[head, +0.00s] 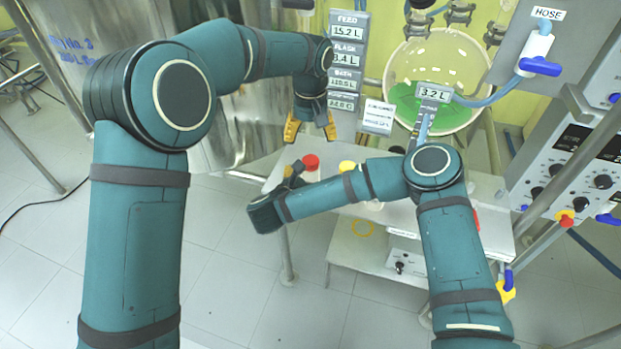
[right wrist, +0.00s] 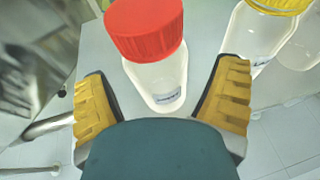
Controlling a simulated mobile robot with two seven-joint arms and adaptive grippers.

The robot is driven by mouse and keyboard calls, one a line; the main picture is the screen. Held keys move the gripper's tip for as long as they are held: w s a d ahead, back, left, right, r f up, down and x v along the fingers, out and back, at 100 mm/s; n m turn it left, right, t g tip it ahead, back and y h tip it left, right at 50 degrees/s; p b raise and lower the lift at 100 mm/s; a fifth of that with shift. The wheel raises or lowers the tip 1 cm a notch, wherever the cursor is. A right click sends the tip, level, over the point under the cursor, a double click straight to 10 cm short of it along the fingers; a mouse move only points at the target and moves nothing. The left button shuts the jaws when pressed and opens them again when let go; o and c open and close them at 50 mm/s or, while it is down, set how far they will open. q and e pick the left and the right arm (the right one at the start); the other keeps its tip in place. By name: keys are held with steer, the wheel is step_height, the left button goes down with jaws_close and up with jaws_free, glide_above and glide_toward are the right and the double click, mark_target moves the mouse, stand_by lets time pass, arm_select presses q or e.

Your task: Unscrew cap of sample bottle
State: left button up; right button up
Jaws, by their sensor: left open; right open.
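A clear bottle with a red screw cap (right wrist: 145,28) stands upright on the grey table; the cap also shows in the head view (head: 311,162). A second bottle with a yellow cap (right wrist: 278,5) stands to its right, also visible in the head view (head: 347,165). My right gripper (right wrist: 161,88) is open, with its yellow-padded fingers on either side of the red-capped bottle's lower part in the picture. I cannot tell whether they touch it. In the head view my right forearm mostly hides that gripper. My left gripper (head: 311,128) is open and empty, pointing down above the table's back.
The grey table (head: 365,250) has a lower shelf with a small control box. A round glass vessel with green liquid (head: 440,85) hangs behind it, near display panels (head: 346,55). A shiny metal tank (head: 130,25) stands left. A control panel (head: 570,170) is at right.

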steer(key=shift+w+d+f, duration=0.2)
steer(key=shift+w+d, duration=0.05)
steer(key=shift+w, duration=0.2)
